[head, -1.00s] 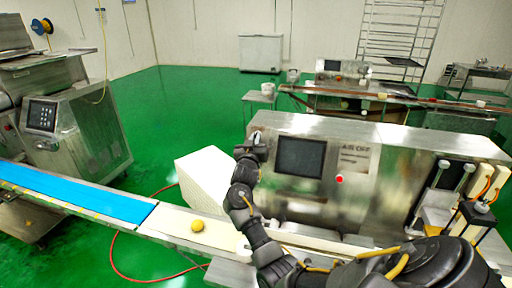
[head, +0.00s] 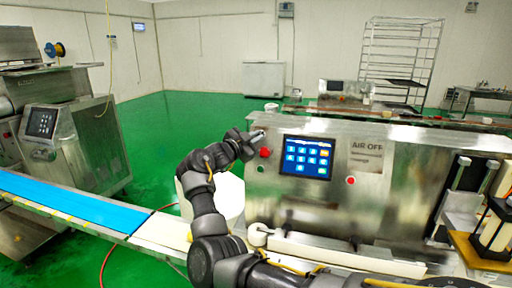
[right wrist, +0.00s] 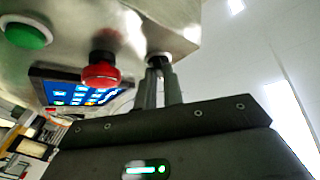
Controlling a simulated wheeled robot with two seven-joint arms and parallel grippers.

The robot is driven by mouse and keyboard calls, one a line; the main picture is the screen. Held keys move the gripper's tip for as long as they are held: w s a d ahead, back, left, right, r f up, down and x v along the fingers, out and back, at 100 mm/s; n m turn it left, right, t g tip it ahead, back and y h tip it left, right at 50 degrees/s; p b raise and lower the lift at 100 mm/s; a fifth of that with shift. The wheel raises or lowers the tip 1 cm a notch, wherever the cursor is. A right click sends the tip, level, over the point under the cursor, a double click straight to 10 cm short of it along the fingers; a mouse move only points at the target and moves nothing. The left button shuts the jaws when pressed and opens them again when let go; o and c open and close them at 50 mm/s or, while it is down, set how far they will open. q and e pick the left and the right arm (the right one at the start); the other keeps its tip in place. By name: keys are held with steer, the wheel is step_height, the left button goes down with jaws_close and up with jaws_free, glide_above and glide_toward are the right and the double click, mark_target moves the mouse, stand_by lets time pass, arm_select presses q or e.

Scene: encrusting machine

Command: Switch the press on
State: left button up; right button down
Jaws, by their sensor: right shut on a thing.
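The press (head: 400,195) is a steel cabinet at the right of the head view. Its touchscreen (head: 307,157) is lit blue with several icons, and its lit edge also shows in the right wrist view (right wrist: 75,93). My right gripper (head: 257,134) is at the panel's upper left corner, above a red button (head: 265,152). In the right wrist view its fingers (right wrist: 158,72) are shut on a small switch knob (right wrist: 158,57), mostly hidden between the tips. The red button (right wrist: 102,73) and a green button (right wrist: 28,34) sit beside it. My left gripper is not in view.
A conveyor with a blue belt (head: 75,206) runs in from the left in front of the press. Another steel machine (head: 70,140) stands at the left. A second red button (head: 351,181) is right of the screen. Green floor is open behind.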

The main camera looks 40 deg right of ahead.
steer(key=shift+m+g+b, duration=0.6)
steer(key=shift+m+b, duration=0.05)
steer(key=shift+m, duration=0.15)
steer(key=c, duration=1.5)
jaws_free()
steer(key=a+b, duration=0.1)
steer(key=a, duration=0.2)
steer(key=s+a+b, duration=0.1)
steer(key=a, duration=0.3)
steer(key=a+b, duration=0.1)
steer(key=a, duration=0.2)
steer(key=shift+s+a+r, duration=0.1)
steer(key=shift+s+a, duration=0.25)
steer(key=shift+s, duration=0.05)
